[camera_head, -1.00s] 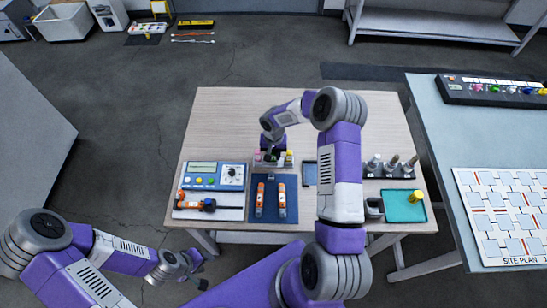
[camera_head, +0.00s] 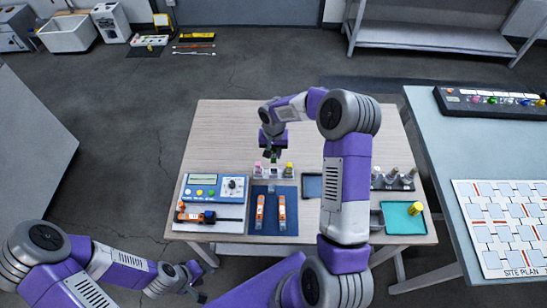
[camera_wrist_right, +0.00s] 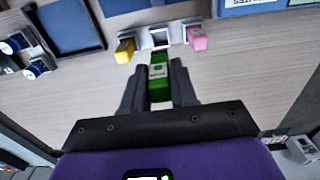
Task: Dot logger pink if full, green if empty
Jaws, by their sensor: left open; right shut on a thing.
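My right gripper (camera_head: 274,148) is shut on a green dot marker (camera_wrist_right: 159,80), held just above a small white rack (camera_wrist_right: 160,38). In the right wrist view the rack's middle slot is empty, between a yellow marker (camera_wrist_right: 125,50) and a pink marker (camera_wrist_right: 197,38). Two orange loggers (camera_head: 260,207) (camera_head: 282,208) lie side by side on a dark blue mat (camera_head: 271,232). My left gripper (camera_head: 195,280) is open, empty, low at the left, off the table.
A teal tray (camera_head: 397,224) with a yellow cylinder (camera_head: 415,208) is at the table's right. Several small bottles (camera_head: 392,178) stand behind it. A dark square pad (camera_head: 312,186) lies right of the rack. The back of the wooden table (camera_head: 220,120) is clear.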

